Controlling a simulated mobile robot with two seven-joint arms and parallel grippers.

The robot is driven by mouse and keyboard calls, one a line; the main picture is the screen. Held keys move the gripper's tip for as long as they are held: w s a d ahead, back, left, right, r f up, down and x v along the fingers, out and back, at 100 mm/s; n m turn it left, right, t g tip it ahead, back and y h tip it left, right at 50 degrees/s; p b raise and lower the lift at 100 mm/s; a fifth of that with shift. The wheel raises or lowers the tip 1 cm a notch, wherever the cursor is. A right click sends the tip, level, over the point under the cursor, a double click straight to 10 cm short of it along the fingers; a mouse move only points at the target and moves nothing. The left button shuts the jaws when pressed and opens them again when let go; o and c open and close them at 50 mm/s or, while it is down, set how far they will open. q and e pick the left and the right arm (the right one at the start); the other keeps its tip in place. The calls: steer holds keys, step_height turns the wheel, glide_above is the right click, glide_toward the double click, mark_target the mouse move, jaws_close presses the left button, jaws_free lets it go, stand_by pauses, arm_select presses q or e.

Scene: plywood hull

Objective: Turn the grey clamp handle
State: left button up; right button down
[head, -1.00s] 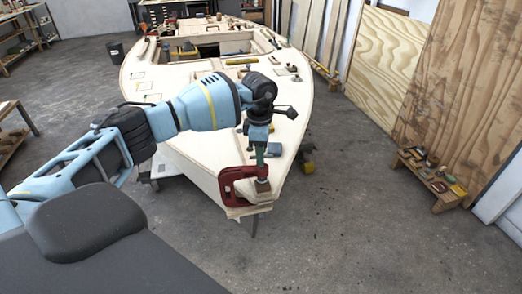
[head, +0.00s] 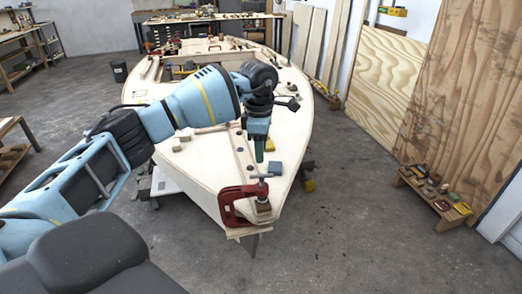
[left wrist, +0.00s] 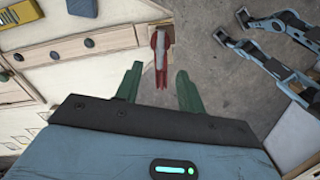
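A red clamp (head: 228,207) grips the pale bow tip of the plywood hull (head: 205,178). Its grey handle (head: 262,177) is a crossbar on top of an upright screw, above a wooden block. My left gripper (head: 259,154) has green fingers and is above and behind the handle, apart from it.
A blue block (head: 274,168) lies on the deck just right of my left gripper. Small wooden blocks and tools lie farther back on the deck. A low bench (head: 430,200) with tools stands at the right. The floor around the bow is clear.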

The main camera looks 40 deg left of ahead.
stand_by(0.3)
arm_select(q)
steer(key=shift+f, duration=0.25)
steer(key=f+n+b, duration=0.1)
steer(key=n, duration=0.2)
steer(key=f+n+b, duration=0.1)
steer(key=n+b, duration=0.1)
steer(key=n, duration=0.1)
steer(key=a+f+n+h+b, duration=0.1)
steer(key=n+b, duration=0.1)
steer(key=n, duration=0.1)
steer(key=shift+w+f, duration=0.3)
steer(key=shift+f, duration=0.1)
steer(key=r+n+h+b, duration=0.1)
steer(key=n+b, duration=0.2)
steer(key=n, duration=0.5)
steer(key=s+a+r+n+h+b, duration=0.1)
steer(key=n+b, duration=0.3)
steer(key=n, duration=0.4)
steer(key=a+r+n+t+h+b, duration=0.1)
steer(key=n+b, duration=0.3)
steer(key=n, duration=0.4)
steer(key=shift+s+a+r+n, duration=0.15)
steer(key=shift+s+n, duration=0.05)
steer(key=shift+n, duration=0.1)
arm_select(e)
steer(key=s+f+g, duration=0.2)
steer(key=s+f, duration=0.2)
steer(key=f, duration=1.2)
steer(key=shift+a, duration=0.4)
